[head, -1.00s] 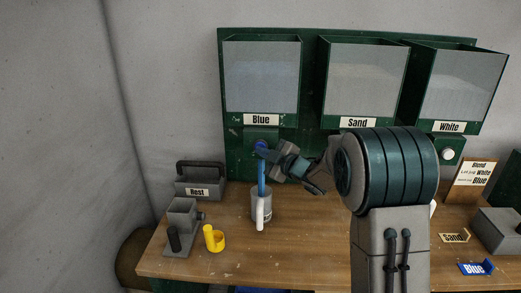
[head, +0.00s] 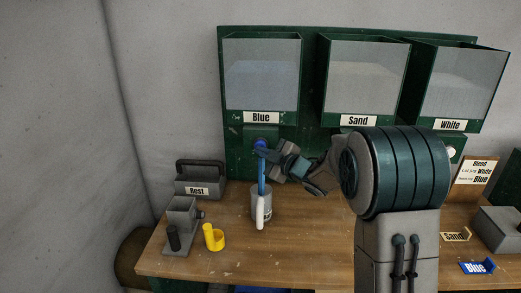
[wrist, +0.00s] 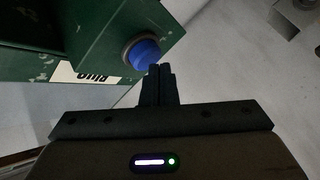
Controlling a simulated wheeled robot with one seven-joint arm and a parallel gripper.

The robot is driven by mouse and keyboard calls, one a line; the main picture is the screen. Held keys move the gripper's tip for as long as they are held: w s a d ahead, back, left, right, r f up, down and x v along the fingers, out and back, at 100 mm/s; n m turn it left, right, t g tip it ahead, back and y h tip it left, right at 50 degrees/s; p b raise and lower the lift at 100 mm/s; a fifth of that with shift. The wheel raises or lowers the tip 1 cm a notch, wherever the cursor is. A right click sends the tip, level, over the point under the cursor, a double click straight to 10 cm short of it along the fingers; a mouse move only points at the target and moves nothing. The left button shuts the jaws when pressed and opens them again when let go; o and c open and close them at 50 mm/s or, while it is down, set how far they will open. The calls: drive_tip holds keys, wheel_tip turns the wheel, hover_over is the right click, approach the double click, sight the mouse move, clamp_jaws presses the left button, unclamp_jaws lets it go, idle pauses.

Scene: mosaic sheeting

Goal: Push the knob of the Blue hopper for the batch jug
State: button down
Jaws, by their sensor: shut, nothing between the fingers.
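The Blue hopper (head: 262,80) hangs at the left of the green board, its label below its clear front. Its round blue knob (head: 260,143) sits under the label and shows large in the wrist view (wrist: 143,53). A blue stream (head: 262,175) falls from below the knob into the batch jug (head: 262,205), a grey jug with a pale handle standing upright on the bench. My gripper (head: 259,153) is shut and empty, its tips at the knob. In the wrist view the fingertips (wrist: 160,68) are beside the knob's lower right edge; I cannot tell whether they touch.
The Sand hopper (head: 362,80) and White hopper (head: 462,85) hang to the right. On the bench are a Rest caddy (head: 198,187), a grey stand (head: 181,220), a yellow cup (head: 215,239), a Blue tag (head: 477,267) and a Sand tag (head: 455,237). A blend card (head: 474,171) stands at right.

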drive_tip(key=shift+s, duration=0.5)
drive_tip(key=s+b, duration=0.2)
drive_tip(key=s, duration=0.3)
drive_tip(key=shift+a+b, duration=0.1)
drive_tip(key=shift+b, duration=0.2)
idle(0.4)
